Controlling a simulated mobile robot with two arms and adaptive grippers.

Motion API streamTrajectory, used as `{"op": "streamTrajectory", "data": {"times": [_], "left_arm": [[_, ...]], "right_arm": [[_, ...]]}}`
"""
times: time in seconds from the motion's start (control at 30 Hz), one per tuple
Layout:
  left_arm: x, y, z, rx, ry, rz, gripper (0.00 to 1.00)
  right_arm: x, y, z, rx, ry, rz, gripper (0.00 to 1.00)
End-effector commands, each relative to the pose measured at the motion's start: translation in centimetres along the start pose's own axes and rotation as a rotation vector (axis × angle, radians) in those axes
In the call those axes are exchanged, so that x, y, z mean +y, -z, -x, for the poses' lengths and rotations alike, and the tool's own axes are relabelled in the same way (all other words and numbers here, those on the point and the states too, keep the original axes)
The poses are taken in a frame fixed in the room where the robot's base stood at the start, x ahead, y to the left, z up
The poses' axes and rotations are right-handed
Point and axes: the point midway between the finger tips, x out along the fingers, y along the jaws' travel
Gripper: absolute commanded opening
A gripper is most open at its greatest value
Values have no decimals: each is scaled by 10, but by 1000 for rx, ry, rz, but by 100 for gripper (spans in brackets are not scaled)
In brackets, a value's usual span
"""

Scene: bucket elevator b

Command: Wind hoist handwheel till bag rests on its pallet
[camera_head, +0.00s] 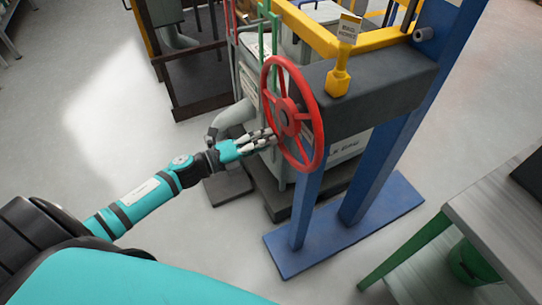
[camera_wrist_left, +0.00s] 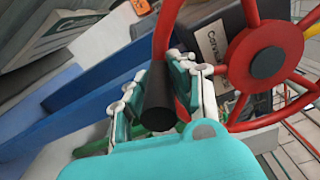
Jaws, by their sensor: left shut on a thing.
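The red handwheel (camera_head: 291,113) stands upright on the side of a dark hoist housing (camera_head: 372,90). My left gripper (camera_head: 268,138) is at the lower left part of its rim. In the left wrist view, the fingers of my left gripper (camera_wrist_left: 158,88) are closed on both sides of a black cylindrical handle (camera_wrist_left: 158,104). The red wheel (camera_wrist_left: 265,62) fills the right of that view, with its dark hub facing the camera. My right gripper is not in view. I cannot make out the bag or its pallet clearly.
Blue posts rise from a blue base plate (camera_head: 345,228) below the housing. A yellow fitting (camera_head: 339,82) with a tag sits on top. Grey machinery (camera_head: 330,150) stands behind the wheel. A grey table (camera_head: 505,205) with green legs is at right. The floor at left is clear.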

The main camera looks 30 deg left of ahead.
Motion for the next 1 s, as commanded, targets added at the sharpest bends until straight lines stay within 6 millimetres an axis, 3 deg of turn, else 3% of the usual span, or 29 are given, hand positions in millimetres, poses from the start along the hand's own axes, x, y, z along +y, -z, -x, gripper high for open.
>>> {"op": "streamTrajectory", "data": {"times": [0.17, 0.5, 1.0], "left_arm": [[-1, -23, 1, -6, -6, -172, 0], [-22, -56, 1, -7, -5, -468, 0], [-45, -77, 1, -9, -3, -695, 0]], "right_arm": [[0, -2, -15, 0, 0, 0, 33], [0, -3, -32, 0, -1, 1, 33], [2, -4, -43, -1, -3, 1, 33]]}}
